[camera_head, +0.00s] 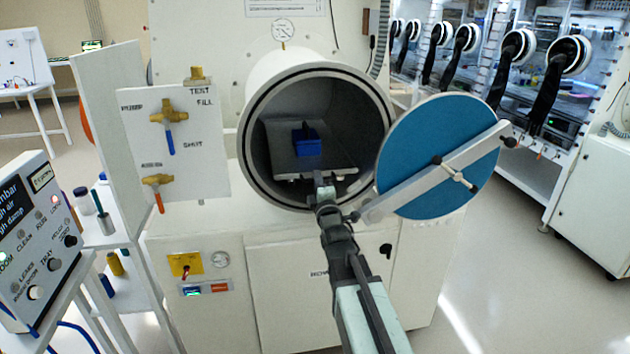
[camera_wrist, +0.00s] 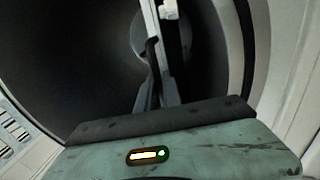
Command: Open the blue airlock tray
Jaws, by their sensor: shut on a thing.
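The airlock (camera_head: 252,110) is a white round chamber with a dark inside. Its round blue door (camera_head: 425,135) stands swung open to the right, with a pale bar across it. Inside the chamber lies a flat grey tray (camera_head: 285,160), with a blue box (camera_head: 307,141) on it. My gripper (camera_head: 322,185) is at the tray's front edge in the chamber mouth, shut on the tray's front. In the wrist view its dark fingers (camera_wrist: 158,92) point into the dark chamber. The exact grip point is small and partly hidden by the fingers.
A white valve panel (camera_head: 185,140) stands left of the chamber. A control box (camera_head: 40,235) and a small bottle rack (camera_head: 105,225) stand at the lower left. Gloveboxes with black gloves (camera_head: 510,60) line the back right. The floor at the lower right (camera_head: 520,290) is clear.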

